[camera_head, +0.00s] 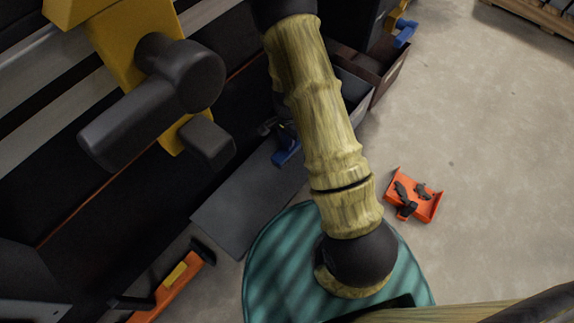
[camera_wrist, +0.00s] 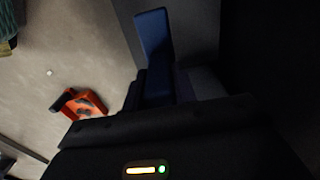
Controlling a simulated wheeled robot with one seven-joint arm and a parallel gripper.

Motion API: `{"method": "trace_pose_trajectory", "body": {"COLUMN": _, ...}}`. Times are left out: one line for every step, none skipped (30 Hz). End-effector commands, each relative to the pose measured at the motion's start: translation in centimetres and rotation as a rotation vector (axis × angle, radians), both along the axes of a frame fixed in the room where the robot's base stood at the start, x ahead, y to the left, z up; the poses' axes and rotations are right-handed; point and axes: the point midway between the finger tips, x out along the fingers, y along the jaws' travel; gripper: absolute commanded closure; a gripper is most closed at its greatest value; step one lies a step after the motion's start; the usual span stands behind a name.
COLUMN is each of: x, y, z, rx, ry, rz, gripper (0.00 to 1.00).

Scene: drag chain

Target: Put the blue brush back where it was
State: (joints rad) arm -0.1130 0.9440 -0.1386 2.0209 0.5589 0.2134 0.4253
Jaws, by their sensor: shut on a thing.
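The blue brush (camera_wrist: 154,48) shows in the wrist view as a long, flat blue shape standing up from between the dark fingers of my gripper (camera_wrist: 160,88). My gripper is shut on it. The fingers are in deep shadow, and the brush's lower part is hidden. In the head view, a small blue piece with black parts (camera_head: 287,150) lies beside my forearm. Another blue piece with a yellow part (camera_head: 405,33) shows at the top. I cannot tell whether either is the held brush.
An orange tray (camera_head: 424,206) with dark parts lies on the floor and also shows in the wrist view (camera_wrist: 70,105). A teal round mat (camera_head: 272,265) lies under my arm. An open drawer (camera_head: 388,77) juts from the dark cabinet. An orange level-like tool (camera_head: 178,287) lies lower left.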

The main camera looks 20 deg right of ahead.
Motion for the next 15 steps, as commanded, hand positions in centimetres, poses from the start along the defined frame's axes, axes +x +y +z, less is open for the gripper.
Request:
{"method": "trace_pose_trajectory", "body": {"x": 0.0, "y": 0.0, "z": -0.4, "rx": 0.000, "ry": 0.000, "rz": 0.000, "gripper": 0.94}}
{"method": "trace_pose_trajectory", "body": {"x": 0.0, "y": 0.0, "z": -0.7, "rx": 0.001, "ry": 0.001, "rz": 0.000, "gripper": 0.94}}
{"method": "trace_pose_trajectory", "body": {"x": 0.0, "y": 0.0, "z": -1.3, "rx": 0.001, "ry": 0.001, "rz": 0.000, "gripper": 0.94}}
{"method": "trace_pose_trajectory", "body": {"x": 0.0, "y": 0.0, "z": -1.8, "rx": 0.000, "ry": 0.001, "rz": 0.000, "gripper": 0.94}}
{"method": "trace_pose_trajectory", "body": {"x": 0.0, "y": 0.0, "z": -2.4, "rx": 0.001, "ry": 0.002, "rz": 0.000, "gripper": 0.94}}
{"method": "trace_pose_trajectory", "body": {"x": 0.0, "y": 0.0, "z": -3.2, "rx": 0.001, "ry": 0.002, "rz": 0.000, "gripper": 0.94}}
{"method": "trace_pose_trajectory", "body": {"x": -0.1, "y": 0.0, "z": -3.8, "rx": 0.001, "ry": 0.002, "rz": -0.001, "gripper": 0.94}}
{"method": "trace_pose_trajectory", "body": {"x": 0.0, "y": 0.0, "z": -4.4, "rx": 0.000, "ry": 0.001, "rz": -0.001, "gripper": 0.94}}
{"method": "trace_pose_trajectory", "body": {"x": 0.0, "y": 0.0, "z": -5.1, "rx": 0.000, "ry": 0.001, "rz": -0.001, "gripper": 0.94}}
{"method": "trace_pose_trajectory", "body": {"x": 0.0, "y": 0.0, "z": -5.5, "rx": -0.001, "ry": 0.001, "rz": -0.001, "gripper": 0.94}}
{"method": "trace_pose_trajectory", "body": {"x": 0.0, "y": 0.0, "z": -5.9, "rx": 0.000, "ry": 0.000, "rz": -0.001, "gripper": 0.94}}
{"method": "trace_pose_trajectory", "body": {"x": 0.0, "y": 0.0, "z": -6.2, "rx": 0.000, "ry": 0.000, "rz": -0.001, "gripper": 0.94}}
{"method": "trace_pose_trajectory", "body": {"x": 0.0, "y": 0.0, "z": -6.3, "rx": 0.001, "ry": 0.001, "rz": -0.001, "gripper": 0.94}}
{"method": "trace_pose_trajectory", "body": {"x": 0.0, "y": 0.0, "z": -6.4, "rx": 0.001, "ry": 0.001, "rz": -0.001, "gripper": 0.94}}
{"method": "trace_pose_trajectory", "body": {"x": 0.0, "y": 0.0, "z": -6.4, "rx": 0.000, "ry": 0.000, "rz": -0.001, "gripper": 0.94}}
